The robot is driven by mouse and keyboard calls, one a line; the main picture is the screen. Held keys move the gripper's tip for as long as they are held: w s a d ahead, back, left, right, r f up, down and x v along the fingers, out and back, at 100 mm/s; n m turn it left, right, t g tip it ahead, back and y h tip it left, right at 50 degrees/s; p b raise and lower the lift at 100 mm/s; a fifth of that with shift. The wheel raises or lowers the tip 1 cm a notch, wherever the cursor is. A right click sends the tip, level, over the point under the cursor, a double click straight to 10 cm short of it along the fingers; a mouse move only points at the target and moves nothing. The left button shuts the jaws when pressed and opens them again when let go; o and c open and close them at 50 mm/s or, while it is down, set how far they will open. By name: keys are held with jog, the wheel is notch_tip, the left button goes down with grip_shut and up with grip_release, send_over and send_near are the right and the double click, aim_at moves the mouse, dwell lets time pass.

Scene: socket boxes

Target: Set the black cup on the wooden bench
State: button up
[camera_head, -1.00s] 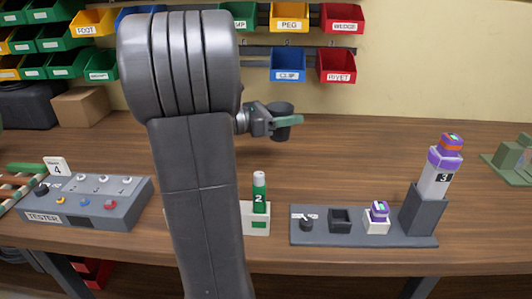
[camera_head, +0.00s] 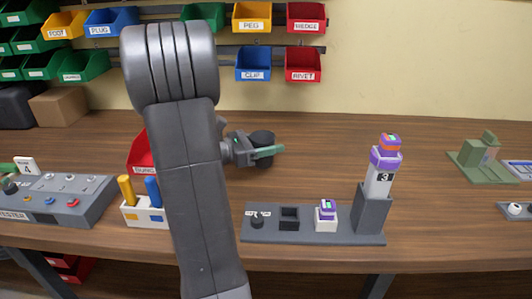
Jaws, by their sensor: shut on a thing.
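The black cup (camera_head: 262,138) is a small dark cylinder held at my gripper (camera_head: 262,150). The gripper is shut on it, with a green finger showing along its front. The cup appears upright, over the middle of the wooden bench (camera_head: 320,150). I cannot tell whether its base touches the bench, as the gripper hides its lower part.
In front right stands a grey fixture (camera_head: 350,239) with sockets and a tall purple-topped stack (camera_head: 381,170). A tester box (camera_head: 65,203) is at left, and a white block with coloured pegs (camera_head: 145,214) beside my arm. Bins hang behind.

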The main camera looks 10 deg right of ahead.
jog(key=shift+f, duration=1.5)
jog(key=shift+f+b, duration=0.2)
jog(key=shift+b, duration=0.2)
jog(key=o, duration=0.9)
jog(key=shift+r, duration=0.15)
jog(key=shift+r+p, duration=0.15)
jog(key=shift+p, duration=0.2)
jog(key=a, duration=0.4)
jog(key=s+a, duration=0.1)
jog(key=a, duration=0.7)
jog(key=shift+s+b, duration=0.15)
jog(key=shift+b, duration=0.15)
